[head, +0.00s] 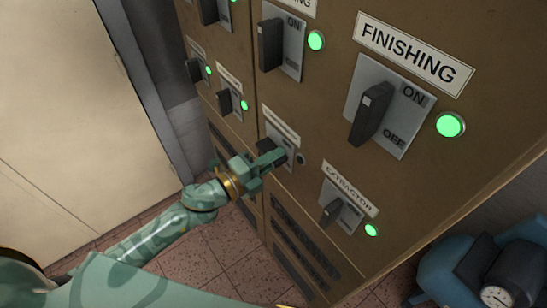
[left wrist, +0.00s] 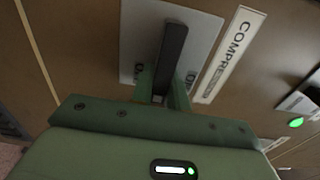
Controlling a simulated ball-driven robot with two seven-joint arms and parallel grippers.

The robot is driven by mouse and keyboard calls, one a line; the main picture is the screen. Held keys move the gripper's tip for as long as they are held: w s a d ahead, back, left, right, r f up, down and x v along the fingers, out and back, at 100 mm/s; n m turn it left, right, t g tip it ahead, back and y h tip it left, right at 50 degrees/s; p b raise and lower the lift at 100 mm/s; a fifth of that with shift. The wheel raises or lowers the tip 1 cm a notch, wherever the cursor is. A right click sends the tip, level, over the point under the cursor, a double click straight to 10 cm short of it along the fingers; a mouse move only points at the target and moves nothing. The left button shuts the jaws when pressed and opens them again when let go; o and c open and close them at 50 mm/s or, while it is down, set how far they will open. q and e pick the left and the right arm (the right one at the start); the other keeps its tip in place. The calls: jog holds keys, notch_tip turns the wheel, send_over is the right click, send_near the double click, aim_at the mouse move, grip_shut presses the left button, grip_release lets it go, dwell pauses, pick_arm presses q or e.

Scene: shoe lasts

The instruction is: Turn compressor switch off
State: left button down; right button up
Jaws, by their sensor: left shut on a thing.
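The compressor switch (left wrist: 174,50) has a dark handle on a grey plate (left wrist: 140,45), with a label (left wrist: 232,50) beginning "COMPRE" beside it. In the head view its handle (head: 268,148) lies across the plate, unlike the upright handles around it. The small lamp (head: 301,159) at its right is dark. My left gripper (head: 272,159) is shut on the handle; in the left wrist view its green fingers (left wrist: 160,88) sit on both sides of it. The gripper partly hides the plate and its lettering. My right gripper is not in view.
The finishing switch (head: 370,112) and extractor switch (head: 331,211) are upright with lit green lamps. Other switches with green lamps are above and left on the brown cabinet. A blue machine with a gauge (head: 495,295) stands at lower right. A pale door (head: 70,110) is at left.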

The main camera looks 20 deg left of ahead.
pick_arm(q)
jog(key=shift+f, duration=0.1)
jog(key=c, duration=1.4)
grip_release()
jog(key=shift+o, duration=0.2)
jog(key=shift+s, duration=0.1)
jog(key=b+v, duration=0.2)
jog(key=v, duration=1.4)
jog(key=shift+b, duration=0.4)
jog(key=shift+a, duration=0.15)
